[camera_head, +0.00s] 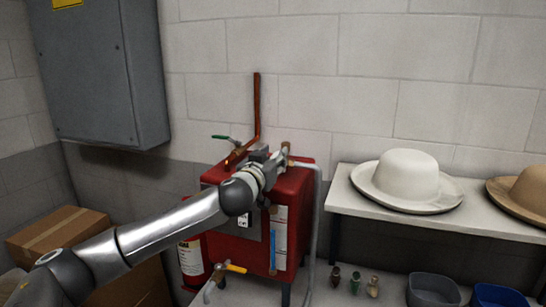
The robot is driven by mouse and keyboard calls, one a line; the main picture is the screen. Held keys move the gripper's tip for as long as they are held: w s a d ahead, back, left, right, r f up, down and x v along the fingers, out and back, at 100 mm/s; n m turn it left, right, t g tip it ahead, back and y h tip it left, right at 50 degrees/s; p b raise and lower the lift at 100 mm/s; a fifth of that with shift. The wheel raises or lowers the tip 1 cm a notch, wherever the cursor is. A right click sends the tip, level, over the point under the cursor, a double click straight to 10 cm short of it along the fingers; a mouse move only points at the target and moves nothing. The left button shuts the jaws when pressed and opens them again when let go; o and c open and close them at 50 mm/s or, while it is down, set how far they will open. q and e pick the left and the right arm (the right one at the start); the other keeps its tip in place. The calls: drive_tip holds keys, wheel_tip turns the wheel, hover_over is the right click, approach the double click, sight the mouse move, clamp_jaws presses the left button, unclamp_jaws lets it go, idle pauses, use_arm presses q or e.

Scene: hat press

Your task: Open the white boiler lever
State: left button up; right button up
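The red boiler (292,192) stands against the wall in the middle of the view. My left arm reaches in from the left, and my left gripper (283,158) is at the boiler's top right, by a brass fitting (286,147) and the upper end of a pale grey pipe. The gripper is small and seen from behind, so I cannot tell whether its fingers are open or shut. I cannot make out a white lever clearly; the gripper may hide it. A green lever (226,138) is at the top left and a yellow lever (232,267) is low in front. My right gripper is not in view.
A fire extinguisher (192,262) stands left of the boiler, near cardboard boxes (50,232). A grey cabinet (92,70) hangs above. To the right, a shelf (345,205) bears a white hat (408,178) and a tan hat (525,190); bins (433,290) and small bottles are below.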

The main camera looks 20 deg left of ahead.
use_arm(q)
clamp_jaws()
idle(0.4)
